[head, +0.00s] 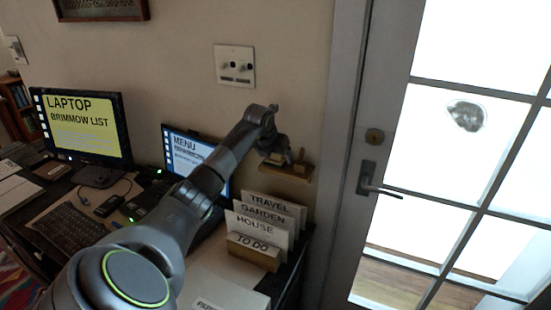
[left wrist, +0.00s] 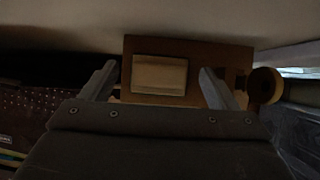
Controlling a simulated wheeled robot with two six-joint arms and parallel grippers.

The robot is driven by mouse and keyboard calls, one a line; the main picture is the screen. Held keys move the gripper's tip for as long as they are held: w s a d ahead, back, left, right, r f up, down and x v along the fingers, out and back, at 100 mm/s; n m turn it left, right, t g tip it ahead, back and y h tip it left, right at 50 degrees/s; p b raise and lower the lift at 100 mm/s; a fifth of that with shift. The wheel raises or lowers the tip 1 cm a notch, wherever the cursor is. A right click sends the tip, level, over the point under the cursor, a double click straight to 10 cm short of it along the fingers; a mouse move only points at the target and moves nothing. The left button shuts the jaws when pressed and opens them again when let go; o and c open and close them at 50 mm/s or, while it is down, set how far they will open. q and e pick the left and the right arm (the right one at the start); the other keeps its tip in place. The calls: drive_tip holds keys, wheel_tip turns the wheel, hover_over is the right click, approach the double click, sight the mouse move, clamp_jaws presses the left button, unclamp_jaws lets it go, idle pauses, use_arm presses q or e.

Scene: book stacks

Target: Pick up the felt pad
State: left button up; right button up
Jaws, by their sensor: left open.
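My left gripper (head: 288,156) reaches to a small wooden ledge (head: 288,171) on the wall beside the door. In the left wrist view my left gripper (left wrist: 155,75) is open, one finger on each side of a pale beige rectangular block. This block, which looks like the felt pad (left wrist: 159,75), lies on the brown wooden ledge (left wrist: 218,52). There is a gap between it and each finger. In the head view I cannot make the pad out clearly behind the gripper. My right gripper is in neither view.
A round wooden piece (left wrist: 265,86) is just right of the right finger. Below the ledge stand card dividers (head: 262,222) in a wooden holder. A laptop screen (head: 190,158) and a monitor (head: 82,125) stand left. A door handle (head: 372,182) is right.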

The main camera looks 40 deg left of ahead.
use_arm(q)
drive_tip(key=shift+c, duration=0.4)
drive_tip(key=c, duration=1)
drive_tip(key=shift+o, duration=0.2)
wheel_tip(320, 180, up, 9)
drive_tip(key=b, duration=0.2)
drive_tip(key=shift+b, duration=0.35)
drive_tip(key=shift+r, duration=0.55)
